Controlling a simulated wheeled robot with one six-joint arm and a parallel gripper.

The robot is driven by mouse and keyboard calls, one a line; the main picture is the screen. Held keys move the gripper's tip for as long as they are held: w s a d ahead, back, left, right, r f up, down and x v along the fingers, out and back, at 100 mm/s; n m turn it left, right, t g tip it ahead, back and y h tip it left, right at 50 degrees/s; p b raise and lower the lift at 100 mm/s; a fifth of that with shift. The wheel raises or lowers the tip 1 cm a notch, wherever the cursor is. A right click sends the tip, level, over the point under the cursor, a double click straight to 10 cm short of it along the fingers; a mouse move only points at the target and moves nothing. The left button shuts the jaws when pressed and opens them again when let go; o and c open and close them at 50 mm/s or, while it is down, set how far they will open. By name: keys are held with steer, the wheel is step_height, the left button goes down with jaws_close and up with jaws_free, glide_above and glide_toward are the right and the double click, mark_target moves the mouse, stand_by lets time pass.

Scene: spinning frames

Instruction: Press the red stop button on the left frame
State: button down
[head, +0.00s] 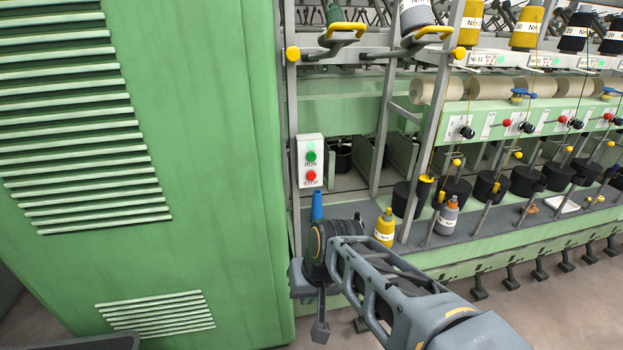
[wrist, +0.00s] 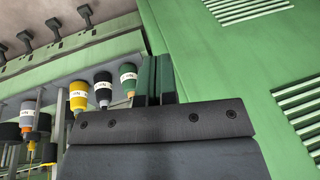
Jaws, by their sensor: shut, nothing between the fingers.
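The red stop button (head: 311,176) sits low on a white control box (head: 309,161), above the word STOP. A green RUN button (head: 311,156) is above it. The box is mounted on the left post of the spinning frame, beside the large green cabinet. My gripper (wrist: 155,80) shows in the wrist view with its two dark fingers together and empty. In the head view my wrist is below the control box, apart from it, and the fingertips cannot be made out. The buttons do not show in the wrist view.
A blue cone (head: 317,205) stands between my wrist and the box. A yellow bobbin (head: 385,228) and a grey bobbin (head: 447,215) stand on the shelf to the right. The green cabinet (head: 215,170) fills the left side. Metal posts (head: 385,120) rise right of the box.

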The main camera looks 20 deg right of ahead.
mark_target(311, 176)
steer(key=w+a+r+m+t+y+b, duration=0.1)
steer(key=w+a+m+t+y+b, duration=0.15)
steer(key=w+m+y, duration=0.6)
steer(key=w+d+r+m+t, duration=0.3)
steer(key=d+m+t, duration=0.3)
steer(key=d, duration=0.1)
steer(key=w+d+r+m+t+b, duration=0.1)
steer(key=w+d+r+m+t, duration=0.2)
steer(key=d+m+t, duration=0.4)
steer(key=shift+w+r, duration=0.3)
steer(key=shift+w, duration=0.5)
steer(key=shift+w+d+y, duration=0.1)
steer(key=shift+w+y, duration=0.05)
steer(key=shift+y, duration=0.3)
steer(key=shift+w+d, duration=0.3)
steer(key=shift+w, duration=1.1)
steer(key=shift+w+d, duration=0.25)
steer(key=shift+w, duration=1.15)
steer(key=shift+w+d, duration=0.3)
steer(key=shift+w, duration=1.1)
steer(key=shift+w, duration=0.15)
